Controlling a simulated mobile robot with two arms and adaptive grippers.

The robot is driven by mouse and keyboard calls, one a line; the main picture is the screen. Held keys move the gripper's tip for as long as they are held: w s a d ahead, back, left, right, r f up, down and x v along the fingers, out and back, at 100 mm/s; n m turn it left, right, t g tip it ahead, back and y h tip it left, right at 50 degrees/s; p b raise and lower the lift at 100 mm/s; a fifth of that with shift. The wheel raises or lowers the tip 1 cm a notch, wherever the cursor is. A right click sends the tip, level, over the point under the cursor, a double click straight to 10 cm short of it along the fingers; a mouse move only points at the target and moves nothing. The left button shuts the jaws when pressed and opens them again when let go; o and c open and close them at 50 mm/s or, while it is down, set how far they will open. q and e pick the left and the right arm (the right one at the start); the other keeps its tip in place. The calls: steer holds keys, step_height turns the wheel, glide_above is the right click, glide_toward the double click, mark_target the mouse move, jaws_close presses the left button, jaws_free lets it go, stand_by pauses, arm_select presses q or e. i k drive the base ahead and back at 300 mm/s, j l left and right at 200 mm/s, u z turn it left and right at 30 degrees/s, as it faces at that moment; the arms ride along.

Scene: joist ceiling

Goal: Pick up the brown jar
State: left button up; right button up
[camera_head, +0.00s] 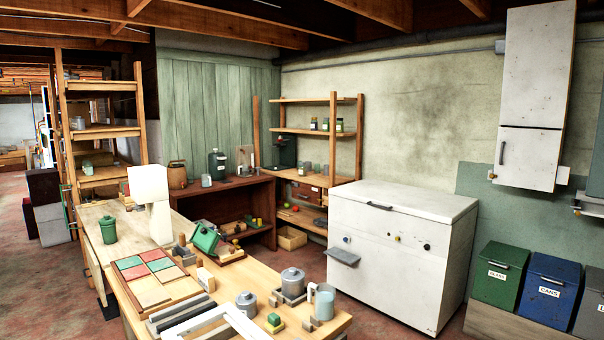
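A brown jar (177,175) stands upright at the left end of the top of a dark brown wooden bench (235,183), against the green plank wall. It looks rounded, but it is small and far off, so its details are hard to make out. Neither of my grippers shows in the head view.
A long wooden worktable (135,290) stands in front of the bench, holding a green canister (108,230), a white blocky object (149,184), coloured tiles and grey pots. A white chest freezer (395,250) stands right of the bench. Red floor shows between table and freezer.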

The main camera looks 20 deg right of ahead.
mark_target(301, 169)
steer(key=i+l+z, duration=0.65)
steer(key=z, duration=0.2)
steer(key=i+l+z, duration=0.3)
steer(key=z, duration=0.15)
steer(key=i+l+z, duration=0.1)
steer(key=i+z, duration=0.5)
steer(key=z, duration=0.25)
steer(key=i+l+u, duration=0.15)
steer(key=i, duration=0.3)
steer(key=i+u, duration=0.15)
steer(key=i, duration=0.3)
steer(key=i+l+u, duration=0.2)
steer(key=i, duration=0.25)
steer(key=i+l+u, duration=0.15)
steer(key=i+l, duration=0.15)
steer(key=i, duration=0.15)
steer(key=i+j+u, duration=0.3)
steer(key=u, duration=0.2)
steer(key=i+j+u, duration=0.15)
steer(key=i+u, duration=0.65)
steer(key=u, duration=0.2)
steer(key=i+l+u, duration=0.1)
steer(key=i+u, duration=0.25)
steer(key=u, duration=0.15)
steer(key=i+u, duration=0.15)
steer(key=i, duration=1.8)
